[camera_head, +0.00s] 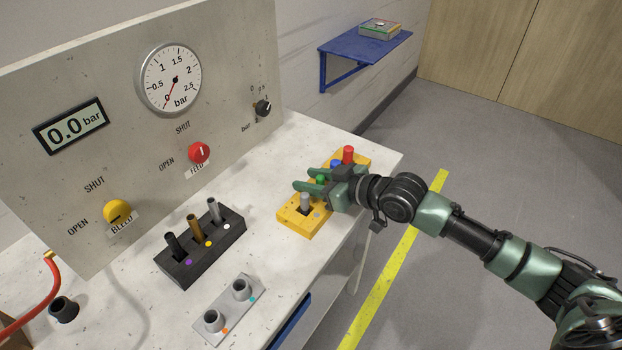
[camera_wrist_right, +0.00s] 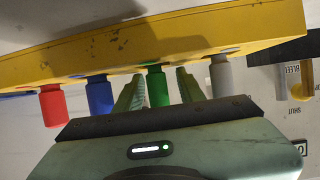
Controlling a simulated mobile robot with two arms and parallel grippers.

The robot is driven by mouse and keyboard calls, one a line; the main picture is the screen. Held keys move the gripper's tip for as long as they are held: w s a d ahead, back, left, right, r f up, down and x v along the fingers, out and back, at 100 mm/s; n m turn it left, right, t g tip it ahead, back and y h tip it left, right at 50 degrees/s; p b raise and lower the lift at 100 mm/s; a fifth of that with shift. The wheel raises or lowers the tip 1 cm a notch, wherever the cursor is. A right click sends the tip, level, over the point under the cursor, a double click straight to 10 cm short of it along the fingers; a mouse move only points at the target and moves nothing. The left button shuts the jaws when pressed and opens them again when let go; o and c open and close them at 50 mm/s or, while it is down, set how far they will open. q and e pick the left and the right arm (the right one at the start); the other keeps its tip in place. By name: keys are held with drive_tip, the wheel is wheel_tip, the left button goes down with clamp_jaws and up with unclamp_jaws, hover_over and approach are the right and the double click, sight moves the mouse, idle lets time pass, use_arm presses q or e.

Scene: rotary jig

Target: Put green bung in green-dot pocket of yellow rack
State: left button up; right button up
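The yellow rack (camera_head: 296,226) stands near the right end of the bench and holds a row of bungs. The green bung (camera_head: 320,179) stands in it between the grey and blue bungs. My right gripper (camera_head: 309,187) reaches in from the right, its fingers on either side of the green bung. In the right wrist view the green bung (camera_wrist_right: 157,86) is between the fingers (camera_wrist_right: 158,90), with small gaps showing, so the gripper looks open. The green dot is not visible; my gripper covers part of the rack. My left gripper is not in view.
Grey bung (camera_head: 305,201), blue bung (camera_head: 336,164) and red bung (camera_head: 348,154) stand close by in the rack. A black rack (camera_head: 190,271) with several pegs and a grey two-socket block (camera_head: 212,341) are to the left. The gauge panel (camera_head: 232,85) rises behind.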

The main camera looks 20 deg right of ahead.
drive_tip(key=shift+r, duration=0.15)
drive_tip(key=shift+s+d, duration=0.2)
drive_tip(key=shift+d, duration=0.05)
drive_tip(key=v, duration=1)
drive_tip(key=shift+s+d+r, duration=0.25)
drive_tip(key=shift+s+r, duration=0.2)
drive_tip(key=shift+s, duration=0.1)
